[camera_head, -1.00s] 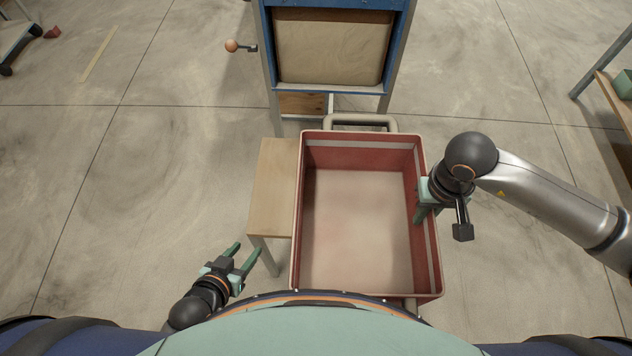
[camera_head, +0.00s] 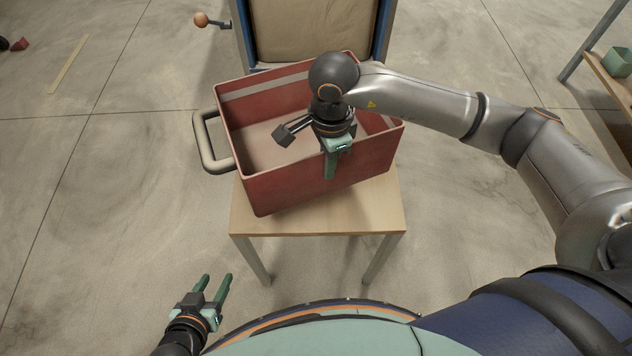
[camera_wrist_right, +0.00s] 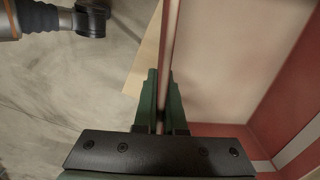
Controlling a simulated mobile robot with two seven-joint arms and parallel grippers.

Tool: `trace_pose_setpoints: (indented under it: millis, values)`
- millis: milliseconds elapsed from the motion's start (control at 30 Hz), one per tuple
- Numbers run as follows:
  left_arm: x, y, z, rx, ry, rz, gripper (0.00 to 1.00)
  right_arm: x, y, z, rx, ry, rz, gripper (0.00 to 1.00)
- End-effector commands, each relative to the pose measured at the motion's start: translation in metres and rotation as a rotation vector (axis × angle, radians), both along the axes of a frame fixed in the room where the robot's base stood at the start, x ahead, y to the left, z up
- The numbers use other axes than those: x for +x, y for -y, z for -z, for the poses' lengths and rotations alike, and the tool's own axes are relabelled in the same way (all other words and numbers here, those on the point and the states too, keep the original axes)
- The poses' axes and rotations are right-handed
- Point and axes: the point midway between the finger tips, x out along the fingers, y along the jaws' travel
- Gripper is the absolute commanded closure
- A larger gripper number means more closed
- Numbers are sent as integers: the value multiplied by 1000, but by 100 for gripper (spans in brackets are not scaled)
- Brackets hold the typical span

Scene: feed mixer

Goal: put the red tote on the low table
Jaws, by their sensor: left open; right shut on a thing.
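The red tote (camera_head: 290,185) is over the low wooden table (camera_head: 345,215), turned at an angle, its left part and one pale handle (camera_head: 213,160) jutting past the table's left edge. Whether its base touches the tabletop cannot be told. My right gripper (camera_head: 331,172) is shut on the tote's near wall at the rim. The right wrist view shows the rim between the fingers (camera_wrist_right: 161,95), with the pale tote floor (camera_wrist_right: 225,60) to the right. My right arm hides part of the tote's inside, which looks empty where seen. My left gripper (camera_head: 214,284) is open and empty, lower left of the table.
A blue-framed machine with a beige panel (camera_head: 305,30) stands just behind the tote. A ball-ended handle (camera_head: 201,20) sticks out at its left. A wooden shelf (camera_head: 610,85) with a green bin (camera_head: 618,62) is at the far right.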

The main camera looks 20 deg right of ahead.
Motion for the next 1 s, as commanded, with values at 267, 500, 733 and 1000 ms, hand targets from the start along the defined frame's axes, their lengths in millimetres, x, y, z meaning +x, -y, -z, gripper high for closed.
trace_pose_setpoints:
  millis: [267, 500, 733, 1000]
  values:
    - [3, 6, 26, -6, 2, 14, 50, 14, -14, 12, -5, 6, 325, 100]
    - [3, 6, 28, -5, 1, 16, 50, 13, -16, 40, -8, 0, 376, 100]
    - [3, 6, 29, -5, 1, 14, 50, 14, -16, 71, -5, 4, 374, 100]
    - [2, 6, 32, -4, 0, 14, 50, 14, -16, 98, -6, 2, 375, 100]
